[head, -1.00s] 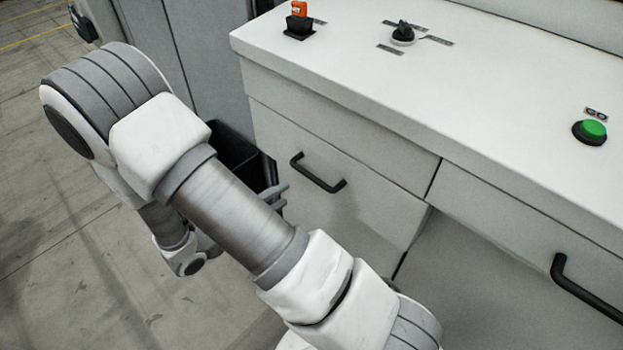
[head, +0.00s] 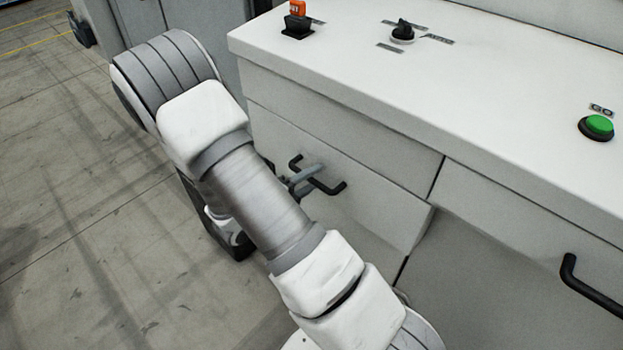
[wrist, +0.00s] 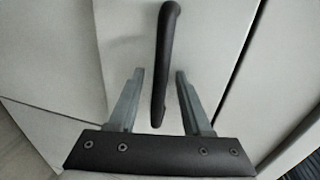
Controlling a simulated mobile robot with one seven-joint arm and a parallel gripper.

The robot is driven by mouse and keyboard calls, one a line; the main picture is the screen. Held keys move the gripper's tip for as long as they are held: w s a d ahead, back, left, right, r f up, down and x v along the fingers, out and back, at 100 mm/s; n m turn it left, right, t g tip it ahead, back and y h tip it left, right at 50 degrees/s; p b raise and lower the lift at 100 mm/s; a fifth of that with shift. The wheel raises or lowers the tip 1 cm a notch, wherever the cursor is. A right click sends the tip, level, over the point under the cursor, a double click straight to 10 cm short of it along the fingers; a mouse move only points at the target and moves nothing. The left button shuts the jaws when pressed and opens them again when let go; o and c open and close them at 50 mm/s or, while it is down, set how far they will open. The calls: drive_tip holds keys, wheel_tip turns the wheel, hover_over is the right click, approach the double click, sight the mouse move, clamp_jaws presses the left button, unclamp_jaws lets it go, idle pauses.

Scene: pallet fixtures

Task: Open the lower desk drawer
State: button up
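The desk's left drawer front (head: 375,200) lies below a plain upper panel and carries a black bar handle (head: 325,187). In the wrist view the handle (wrist: 167,50) runs upright between the two grey fingers of my gripper (wrist: 160,74). The fingers are apart, one on each side of the bar, with a visible gap to each. In the head view my gripper (head: 303,180) is at the handle, partly hidden behind my forearm.
A second black handle (head: 592,290) is on the right drawer front. The white desktop (head: 480,90) holds an orange-topped switch (head: 297,20), a black knob (head: 402,31) and a green button (head: 597,126). Open concrete floor (head: 80,220) lies to the left.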

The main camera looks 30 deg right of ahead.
clamp_jaws()
idle(1.3)
